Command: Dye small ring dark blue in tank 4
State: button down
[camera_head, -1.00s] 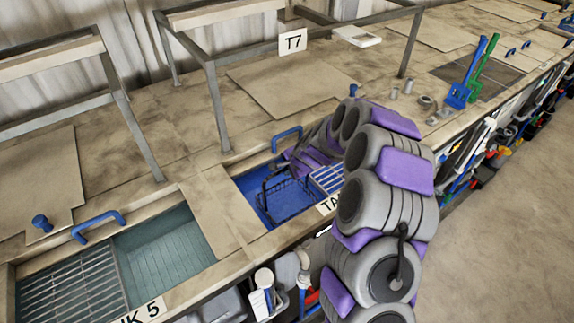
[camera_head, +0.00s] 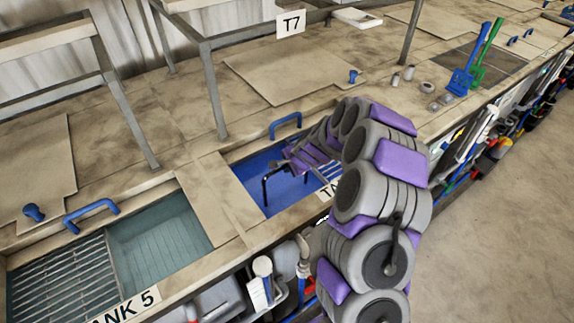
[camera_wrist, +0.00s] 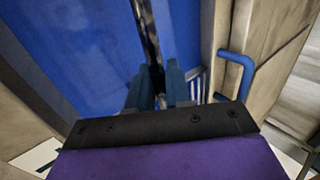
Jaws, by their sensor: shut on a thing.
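My gripper (camera_head: 284,165) is over the tank of dark blue liquid (camera_head: 246,173), whose label is mostly hidden by my arm. In the wrist view my gripper (camera_wrist: 153,86) is shut on a dark bar, the basket handle (camera_wrist: 147,35). In the head view the handle (camera_head: 265,188) stands above the blue liquid, and the basket's mesh body is not visible below it. The small ring is not visible in either view.
Tank 5 (camera_head: 200,230), with pale teal liquid and a grating, is at the left. Blue lid handles (camera_head: 286,122) stand along the bench. A metal frame (camera_head: 214,90) rises behind the blue tank.

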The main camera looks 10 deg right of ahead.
jog(key=shift+w+d+r, duration=0.1)
jog(key=shift+w+d, duration=0.2)
jog(key=shift+d, duration=0.3)
jog(key=shift+w+d, duration=0.25)
jog(key=shift+d, duration=0.35)
jog(key=shift+s+a, duration=0.3)
jog(key=shift+a, duration=0.35)
jog(key=shift+s+a, duration=0.3)
jog(key=shift+a, duration=0.35)
jog(key=shift+w+d, duration=0.1)
jog(key=shift+s+a, duration=0.35)
jog(key=shift+a, duration=0.3)
jog(key=shift+s+a, duration=0.3)
jog(key=shift+a, duration=0.35)
jog(key=shift+w+d, duration=0.3)
jog(key=shift+d, duration=0.3)
jog(key=shift+w+d, duration=0.25)
jog(key=shift+d, duration=0.3)
